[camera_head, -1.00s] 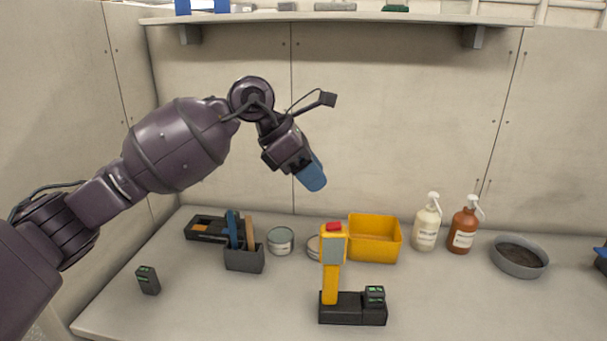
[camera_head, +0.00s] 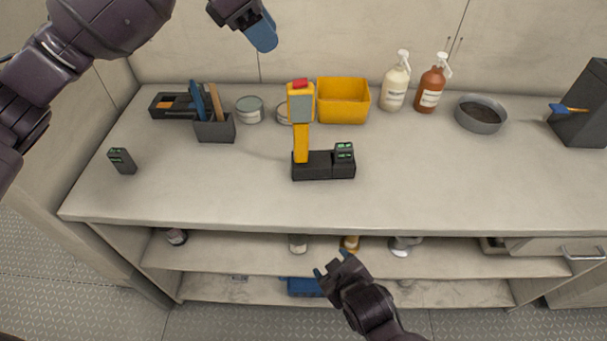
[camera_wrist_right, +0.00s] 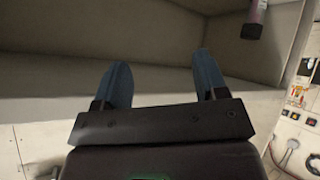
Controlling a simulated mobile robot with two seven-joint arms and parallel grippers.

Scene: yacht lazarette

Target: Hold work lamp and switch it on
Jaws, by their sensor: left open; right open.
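The work lamp (camera_head: 301,122) is yellow with a grey face and a red top. It stands upright at the left end of a black base (camera_head: 323,172) on the counter. A small dark block with green marks (camera_head: 344,151) sits on the base's right end. My left gripper (camera_head: 262,35), with blue fingertips, hangs open and empty above the back of the counter, up and left of the lamp. My right gripper (camera_head: 330,270) is open and empty in front of the lower shelves, below the counter. Its two blue fingers (camera_wrist_right: 162,85) show apart in the right wrist view.
Behind the lamp stand a yellow bin (camera_head: 343,101), tins, two pump bottles (camera_head: 396,84) and a grey bowl (camera_head: 481,114). A tool holder (camera_head: 215,130) and a small dark block (camera_head: 122,161) are at left. The counter's front is clear.

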